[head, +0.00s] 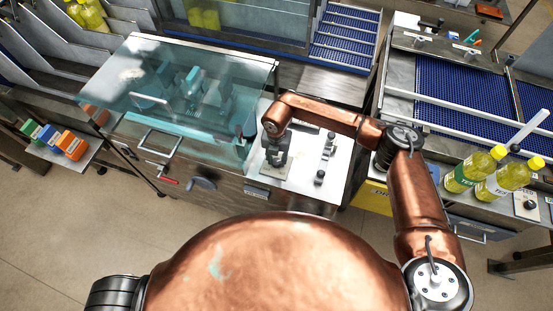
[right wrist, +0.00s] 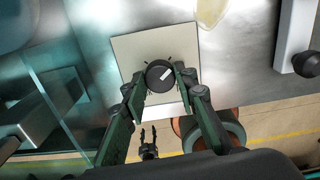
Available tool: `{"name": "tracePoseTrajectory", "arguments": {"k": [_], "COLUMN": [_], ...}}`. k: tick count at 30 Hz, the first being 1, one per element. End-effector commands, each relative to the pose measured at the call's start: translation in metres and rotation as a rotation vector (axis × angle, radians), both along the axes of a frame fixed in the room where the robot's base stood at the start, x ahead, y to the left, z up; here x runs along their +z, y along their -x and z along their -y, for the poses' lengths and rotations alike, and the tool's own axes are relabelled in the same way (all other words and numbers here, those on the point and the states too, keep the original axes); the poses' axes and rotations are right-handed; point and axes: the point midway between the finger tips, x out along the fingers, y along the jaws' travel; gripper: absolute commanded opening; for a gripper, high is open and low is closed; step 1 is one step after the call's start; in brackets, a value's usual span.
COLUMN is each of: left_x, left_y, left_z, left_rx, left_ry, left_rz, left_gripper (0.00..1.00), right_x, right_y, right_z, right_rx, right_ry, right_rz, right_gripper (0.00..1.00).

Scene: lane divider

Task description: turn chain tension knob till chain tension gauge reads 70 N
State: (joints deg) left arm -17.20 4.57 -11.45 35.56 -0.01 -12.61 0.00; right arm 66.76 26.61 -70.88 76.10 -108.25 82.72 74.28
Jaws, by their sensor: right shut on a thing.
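The dark round knob (right wrist: 157,82) with a white pointer mark sits on a pale square plate (right wrist: 126,57). The pointer slants to the upper right, and short tick marks surround the knob. My right gripper (right wrist: 159,80) is shut on the knob, one finger on each side. In the head view my right gripper (head: 276,160) points down at the plate on the white counter and hides the knob. A small dark gripper, seemingly my left one (right wrist: 148,136), shows far below with its fingers apart. I cannot make out a chain tension gauge or a reading.
A clear-covered machine (head: 190,95) stands left of my right gripper. A row of small dark fittings (head: 325,158) stands on the counter to its right. Yellow bottles (head: 470,170) and blue conveyors (head: 460,100) are farther right.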

Motion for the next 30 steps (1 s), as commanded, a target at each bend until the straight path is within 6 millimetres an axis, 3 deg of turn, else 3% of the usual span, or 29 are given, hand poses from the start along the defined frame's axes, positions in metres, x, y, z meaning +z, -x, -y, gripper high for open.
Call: {"name": "tracePoseTrajectory", "arguments": {"k": [18, 19, 26, 30], "left_x": [0.0007, 0.0007, 0.0006, 0.0005], "left_y": [-0.0004, -0.0003, -0.0003, -0.0002], "left_z": [0.0001, 0.0001, 0.0002, 0.0001], "left_rx": [0.000, 0.000, -0.001, -0.001], "left_ry": [0.000, 0.000, 0.000, 0.000], "left_rz": [0.000, 0.000, 0.000, 0.000], "left_gripper": [0.40, 0.40, 0.40, 0.40], "right_x": [0.0043, 0.0043, 0.0025, 0.0016], "right_y": [-0.0042, -0.0042, -0.0024, -0.0015], "right_z": [-0.0008, -0.0008, -0.0005, -0.0004], "right_rx": [-0.046, -0.046, -0.045, -0.044], "right_ry": [-0.004, -0.004, -0.003, -0.001], "right_rz": [0.009, 0.009, 0.006, 0.003], "right_gripper": [0.03, 0.27, 0.43, 0.44]}}
